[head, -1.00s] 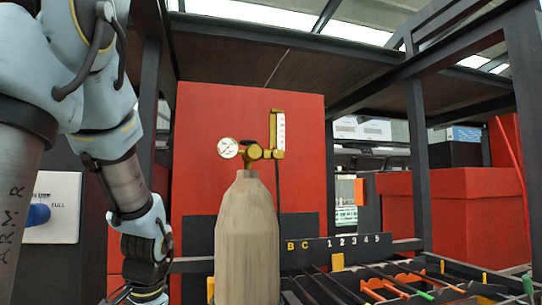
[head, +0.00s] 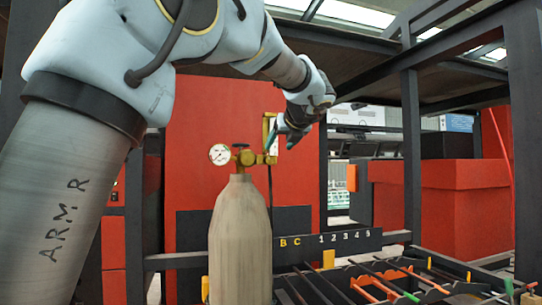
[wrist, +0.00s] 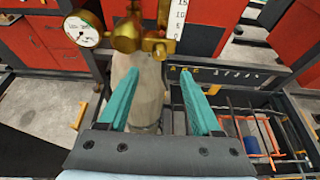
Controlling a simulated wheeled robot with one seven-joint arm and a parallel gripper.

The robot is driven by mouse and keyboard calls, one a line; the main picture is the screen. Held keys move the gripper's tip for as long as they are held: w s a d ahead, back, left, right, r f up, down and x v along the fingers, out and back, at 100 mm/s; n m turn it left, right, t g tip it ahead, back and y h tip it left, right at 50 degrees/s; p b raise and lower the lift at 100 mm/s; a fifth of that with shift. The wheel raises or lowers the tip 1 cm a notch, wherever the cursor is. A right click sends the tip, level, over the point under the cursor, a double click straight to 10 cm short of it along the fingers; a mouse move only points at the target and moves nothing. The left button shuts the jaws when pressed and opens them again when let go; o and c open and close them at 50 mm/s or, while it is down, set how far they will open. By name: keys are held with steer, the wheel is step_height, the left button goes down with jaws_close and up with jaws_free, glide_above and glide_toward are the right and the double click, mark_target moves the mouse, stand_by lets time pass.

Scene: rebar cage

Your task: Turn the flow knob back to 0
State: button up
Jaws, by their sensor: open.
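A tan gas cylinder (head: 240,245) stands upright with a brass regulator (head: 244,158) on top. A round white gauge (head: 220,154) is on its left, and a flow tube with a white scale (head: 271,135) is on its right. A brass fitting (wrist: 157,47) sits at the foot of the tube in the wrist view. I cannot tell the flow knob's setting. My gripper (wrist: 160,78) is open with teal fingers and nothing between them. It is near the flow tube, partly covering it in the head view, and apart from the fitting in the wrist view.
A red panel (head: 215,105) stands behind the cylinder. A rack of rods (head: 375,280) with a lettered and numbered bar (head: 330,240) lies right of it. Dark frame posts (head: 412,150) and red boxes (head: 450,200) stand at the right.

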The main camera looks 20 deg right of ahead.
mark_target(270, 160)
steer(key=p+x, duration=0.3)
steer(key=x, duration=0.7)
steer(key=shift+s, duration=0.1)
jaws_close()
